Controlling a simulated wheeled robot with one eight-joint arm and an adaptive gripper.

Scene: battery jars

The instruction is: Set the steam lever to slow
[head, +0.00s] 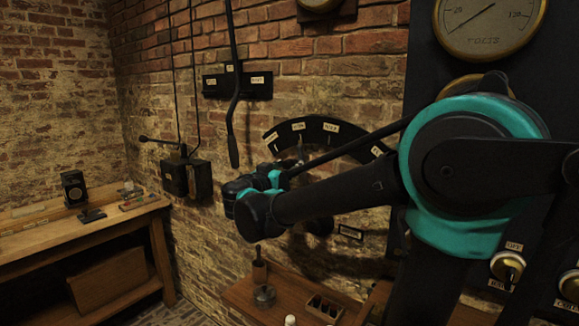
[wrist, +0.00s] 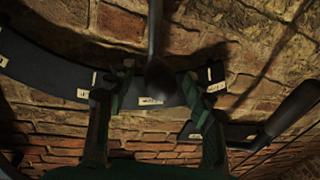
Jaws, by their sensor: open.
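The steam lever's dark arc plate (head: 345,136) is on the brick wall and carries several small pale labels, too small to read. The same plate (wrist: 50,72) crosses the wrist view, which shows the wall roughly upside down. The lever's dark rod and rounded knob (wrist: 160,82) stand between my fingers, by the label second from the right there. My gripper (wrist: 157,76) is open around the knob; I cannot tell whether either finger touches it. In the head view my gripper (head: 262,188) is in front of the arc's lower left, with the fingers and most of the lever hidden.
A long hanging lever (head: 234,130) is just left of the arc; its handle (wrist: 292,108) shows in the wrist view. A black switch box (head: 186,178) is further left. A wooden bench (head: 85,237) stands at left; a wooden shelf (head: 235,292) is below. A gauge (head: 488,25) is upper right.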

